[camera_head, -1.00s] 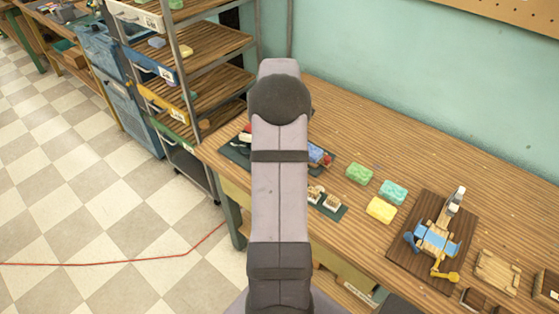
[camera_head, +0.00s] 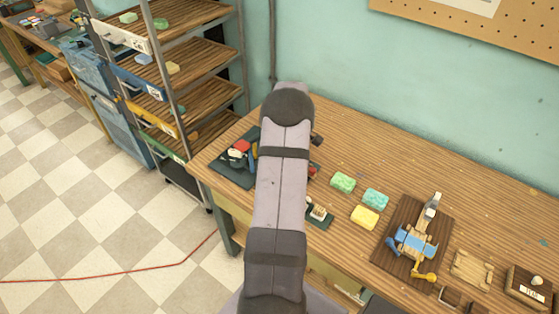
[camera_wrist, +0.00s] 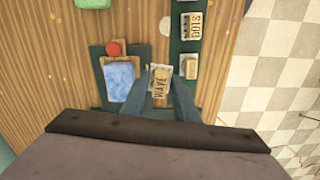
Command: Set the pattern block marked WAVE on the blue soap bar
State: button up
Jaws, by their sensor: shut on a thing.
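In the wrist view, the pattern block marked WAVE (camera_wrist: 160,88) is between the fingers of my gripper (camera_wrist: 162,84), which is shut on it. The lettering faces the camera and reads sideways. The blue soap bar (camera_wrist: 120,82) lies just left of the block on a dark board (camera_wrist: 96,60), below a red round knob (camera_wrist: 113,48). The block and the soap are apart. I cannot tell how high the block is held. In the head view my arm hides my gripper, the WAVE block and most or all of the blue soap.
A block marked DOTS (camera_wrist: 193,25) and another block (camera_wrist: 190,67) stand on a dark strip at the right. Green (camera_head: 342,182), teal (camera_head: 375,198) and yellow (camera_head: 365,217) soaps lie on the table. A wooden fixture (camera_head: 415,242) stands farther right. A shelf rack (camera_head: 190,70) is at the left.

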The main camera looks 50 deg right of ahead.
jog(key=d, duration=0.3)
jog(key=w+d, duration=0.1)
jog(key=d, duration=0.1)
jog(key=shift+r+p, duration=0.2)
jog(key=shift+p, duration=0.2)
jog(key=shift+n, duration=0.3)
jog(key=d+r, duration=0.1)
jog(key=w+d+r, duration=0.1)
jog(key=d+r, duration=0.1)
jog(key=shift+w+r, duration=0.1)
jog(key=shift+w, duration=0.2)
jog(key=shift+r+n, duration=0.4)
jog(key=shift+r, duration=0.3)
jog(key=shift+f, duration=0.15)
jog(key=shift+f+b, duration=2.05)
jog(key=shift+f, duration=0.75)
jog(key=shift+f, duration=0.55)
